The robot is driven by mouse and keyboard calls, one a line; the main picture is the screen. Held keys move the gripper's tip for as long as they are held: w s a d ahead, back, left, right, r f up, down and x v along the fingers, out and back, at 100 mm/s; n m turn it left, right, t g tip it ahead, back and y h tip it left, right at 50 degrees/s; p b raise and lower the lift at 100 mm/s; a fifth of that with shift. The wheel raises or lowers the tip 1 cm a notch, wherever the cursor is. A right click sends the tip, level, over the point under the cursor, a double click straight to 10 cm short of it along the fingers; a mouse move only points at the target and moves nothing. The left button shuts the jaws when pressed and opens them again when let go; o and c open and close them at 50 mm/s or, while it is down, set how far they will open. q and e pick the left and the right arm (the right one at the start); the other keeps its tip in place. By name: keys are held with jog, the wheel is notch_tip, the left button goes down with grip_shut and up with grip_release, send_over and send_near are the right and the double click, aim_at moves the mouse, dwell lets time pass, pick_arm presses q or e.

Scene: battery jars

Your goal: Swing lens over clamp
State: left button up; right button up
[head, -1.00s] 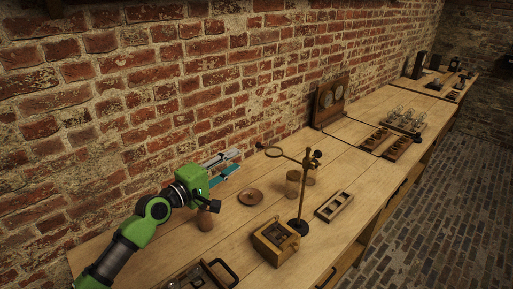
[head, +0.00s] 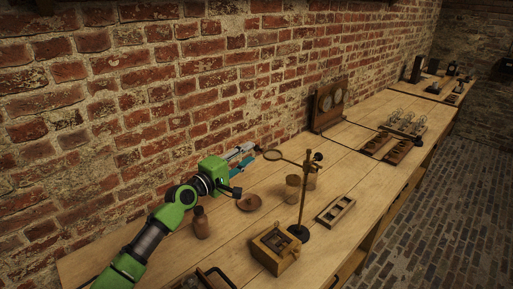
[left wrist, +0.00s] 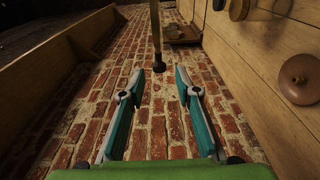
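A brass stand (head: 305,195) rises from a round dark base on the bench. Its side arm carries a round lens ring (head: 272,155) pointing toward the wall, with a small dark knob at its outer end. My left gripper (head: 254,152) is level with the lens, just left of it. In the left wrist view the gripper (left wrist: 160,85) is open and empty. The lens piece (left wrist: 156,25) appears edge-on there, its dark knob ahead of and between the fingertips, apart from both. A wooden box device (head: 268,257), possibly the clamp, sits in front of the stand. My right gripper is not in view.
A brown bottle (head: 201,224) stands below my left arm, and a round wooden dish (head: 249,203) lies near the wall. Jars (head: 292,188) stand behind the post. A slotted wooden tray (head: 336,210) lies to its right. The brick wall bounds the bench behind.

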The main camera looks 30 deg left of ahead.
aim_at(255, 149)
pick_arm(q)
jog(key=shift+w+d, duration=0.25)
jog(key=shift+w, duration=1)
jog(key=shift+w+d, duration=0.25)
jog(key=shift+w, duration=1)
grip_shut()
